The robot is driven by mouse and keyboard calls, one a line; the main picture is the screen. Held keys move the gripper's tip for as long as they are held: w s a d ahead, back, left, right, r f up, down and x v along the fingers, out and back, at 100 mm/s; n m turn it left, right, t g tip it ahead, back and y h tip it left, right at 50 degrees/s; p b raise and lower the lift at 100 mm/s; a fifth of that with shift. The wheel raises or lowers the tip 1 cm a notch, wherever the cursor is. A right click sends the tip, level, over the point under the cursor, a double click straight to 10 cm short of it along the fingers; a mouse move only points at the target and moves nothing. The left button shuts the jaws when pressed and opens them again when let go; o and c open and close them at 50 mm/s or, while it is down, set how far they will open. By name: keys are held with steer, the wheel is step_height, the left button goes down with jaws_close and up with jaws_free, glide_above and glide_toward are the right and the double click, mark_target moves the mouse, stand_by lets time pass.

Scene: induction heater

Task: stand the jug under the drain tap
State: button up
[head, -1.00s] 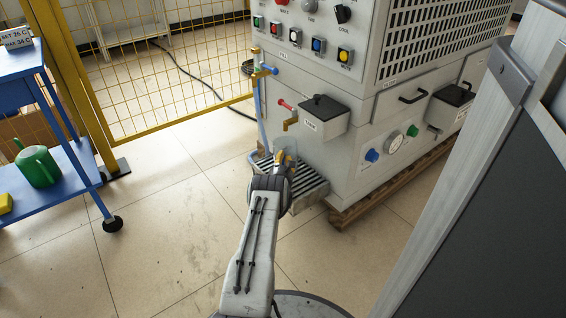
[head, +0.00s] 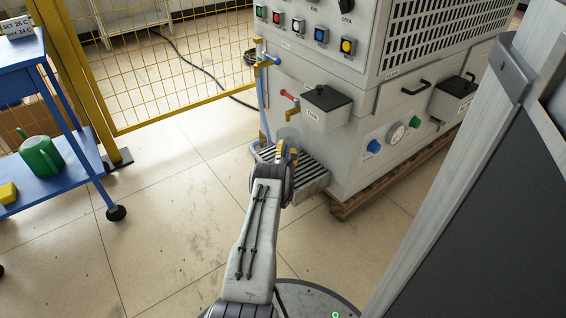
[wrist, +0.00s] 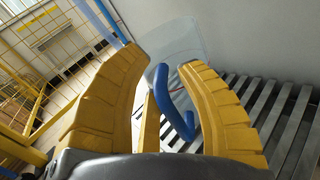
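The jug is clear with a blue handle (wrist: 178,100). In the head view its clear body (head: 288,133) shows faintly just beyond my gripper (head: 287,151), close below the drain tap (head: 292,112). The tap is brass with a red lever on the machine's front. In the wrist view my gripper's yellow fingers (wrist: 165,62) are apart, with the blue handle between them, nearer the right finger. Gaps show beside the handle, so the fingers are not closed on it. The jug's base is hidden; I cannot tell whether it rests on the slatted grate (head: 312,172).
The grey machine (head: 345,150) stands on a wooden pallet. A lidded box (head: 326,108) juts out right of the tap. A blue hose (head: 262,105) hangs at left. A blue cart (head: 75,187) holds a green watering can (head: 40,155). Open floor lies between.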

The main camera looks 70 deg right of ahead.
steer(key=p+v, duration=1)
steer(key=v, duration=0.1)
